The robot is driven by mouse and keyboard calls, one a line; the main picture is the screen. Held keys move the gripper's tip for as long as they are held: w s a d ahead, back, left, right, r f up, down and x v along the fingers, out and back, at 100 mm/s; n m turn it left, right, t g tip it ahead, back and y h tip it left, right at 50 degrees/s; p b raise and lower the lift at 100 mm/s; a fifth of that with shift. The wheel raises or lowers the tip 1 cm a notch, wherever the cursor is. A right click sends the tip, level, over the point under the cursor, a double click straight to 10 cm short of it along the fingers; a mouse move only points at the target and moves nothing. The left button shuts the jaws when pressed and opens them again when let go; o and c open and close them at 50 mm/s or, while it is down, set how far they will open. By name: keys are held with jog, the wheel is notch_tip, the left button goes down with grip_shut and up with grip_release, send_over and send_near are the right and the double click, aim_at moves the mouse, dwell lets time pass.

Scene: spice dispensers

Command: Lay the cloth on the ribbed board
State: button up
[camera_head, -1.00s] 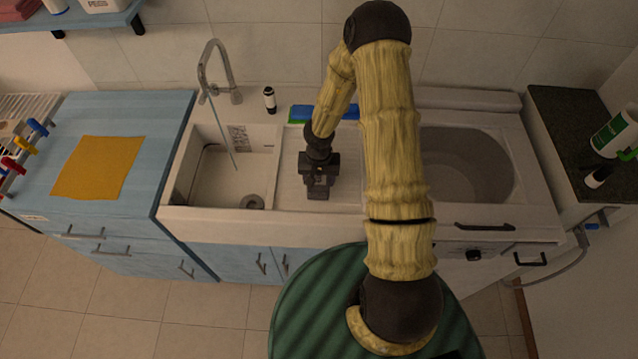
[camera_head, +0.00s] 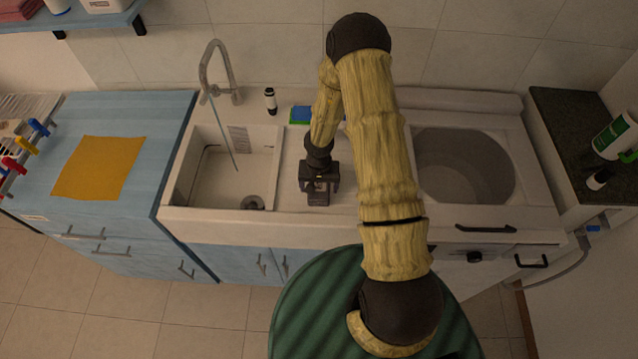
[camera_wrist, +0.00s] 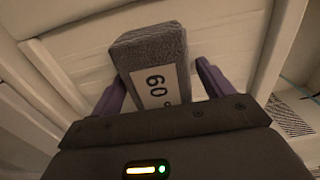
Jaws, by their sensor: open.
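A flat orange-yellow cloth (camera_head: 100,168) lies on the blue cabinet top at the left. The pale ribbed board (camera_head: 291,165) lies between the sink and the round basin, partly hidden by my arm. My gripper (camera_head: 319,196) is over this board, away from the cloth. In the wrist view my gripper (camera_wrist: 161,72) is open, its purple fingers on either side of a dark grey block (camera_wrist: 150,48) with a white number label. A gap shows between the block and the right finger. Whether the block rests on the board is unclear.
The sink (camera_head: 225,180) with a tall tap (camera_head: 215,65) is left of the board. A blue and green item (camera_head: 300,115) and a small black-and-white bottle (camera_head: 270,100) stand behind. Coloured-handled tools (camera_head: 20,145) edge the far left. The basin (camera_head: 463,170) is right.

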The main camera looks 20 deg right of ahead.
aim_at(320, 184)
jog(key=shift+r, duration=0.1)
notch_tip(320, 184, up, 12)
jog(key=p, duration=0.1)
jog(key=shift+p, duration=0.35)
jog(key=shift+d, duration=0.1)
dwell(0.4)
